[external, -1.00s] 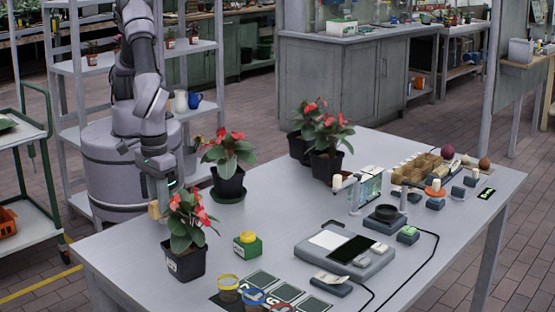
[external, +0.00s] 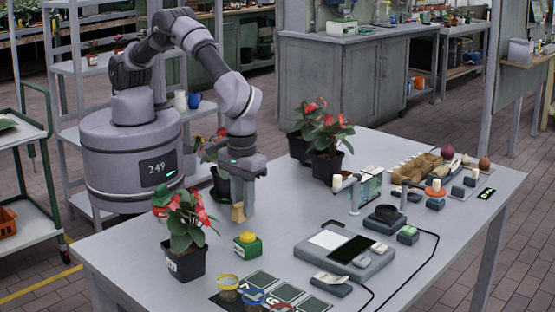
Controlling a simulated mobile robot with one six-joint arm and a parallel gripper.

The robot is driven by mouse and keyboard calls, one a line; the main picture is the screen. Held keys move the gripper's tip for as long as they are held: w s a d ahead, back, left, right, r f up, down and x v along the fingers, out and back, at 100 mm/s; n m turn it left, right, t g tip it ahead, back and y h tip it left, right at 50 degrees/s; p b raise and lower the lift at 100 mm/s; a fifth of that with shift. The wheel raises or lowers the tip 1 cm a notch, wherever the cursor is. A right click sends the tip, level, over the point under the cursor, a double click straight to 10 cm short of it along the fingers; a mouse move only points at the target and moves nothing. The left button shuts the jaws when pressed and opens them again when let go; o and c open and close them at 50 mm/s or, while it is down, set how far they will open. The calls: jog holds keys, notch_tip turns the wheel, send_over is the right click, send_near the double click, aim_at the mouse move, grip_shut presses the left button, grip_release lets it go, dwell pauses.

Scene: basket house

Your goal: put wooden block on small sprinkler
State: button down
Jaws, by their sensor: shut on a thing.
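My gripper (external: 240,200) points down over the left part of the grey table and is shut on the wooden block (external: 238,213). The block is small and pale tan, and its lower end shows below the fingers. I cannot tell whether it touches the table. Just below and to the right of it in the picture stands a small green object with a yellow top (external: 247,245). I cannot make out for certain which object is the small sprinkler.
A red-flowered potted plant (external: 185,240) stands left of my gripper, and another pot is partly hidden behind my arm. More red-flowered plants (external: 325,160) stand farther back. A grey device (external: 345,250) with a dark panel lies to the right. Bare table (external: 285,205) lies between.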

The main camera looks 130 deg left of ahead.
aim_at(247, 234)
jog(key=shift+w+d+f, duration=0.15)
jog(key=shift+w, duration=0.65)
jog(key=shift+f+b, duration=0.9)
jog(key=shift+f, duration=0.65)
jog(key=shift+f, duration=0.2)
jog(key=c, duration=1.2)
grip_release()
jog(key=shift+c, duration=0.2)
jog(key=shift+r, duration=0.15)
